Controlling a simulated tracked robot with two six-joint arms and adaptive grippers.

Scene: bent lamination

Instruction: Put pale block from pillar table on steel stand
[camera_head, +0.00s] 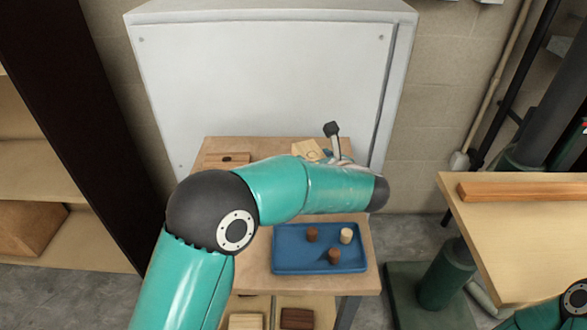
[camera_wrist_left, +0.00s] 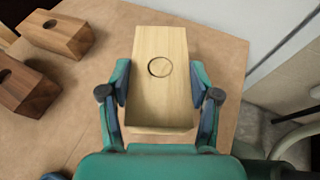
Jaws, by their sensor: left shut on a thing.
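The pale block (camera_wrist_left: 160,103), with a round hole in its top, lies between the two fingers of my left gripper (camera_wrist_left: 161,82) in the left wrist view. The fingers are shut on its sides. In the head view, part of a pale block (camera_head: 308,150) shows at the back of the central wooden-topped table (camera_head: 250,270), just behind my left arm. My arm hides most of the left gripper there. I cannot tell whether the block touches the tabletop. My right gripper is not in view. I cannot tell which support is the steel stand.
Two brown blocks with holes (camera_wrist_left: 57,35) (camera_wrist_left: 25,88) lie left of the pale block. A blue tray (camera_head: 280,268) with three small pegs sits at the table front. A table with a green pillar (camera_head: 445,275) and a wooden bar (camera_head: 525,190) stands right. A grey cabinet (camera_head: 260,80) stands behind.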

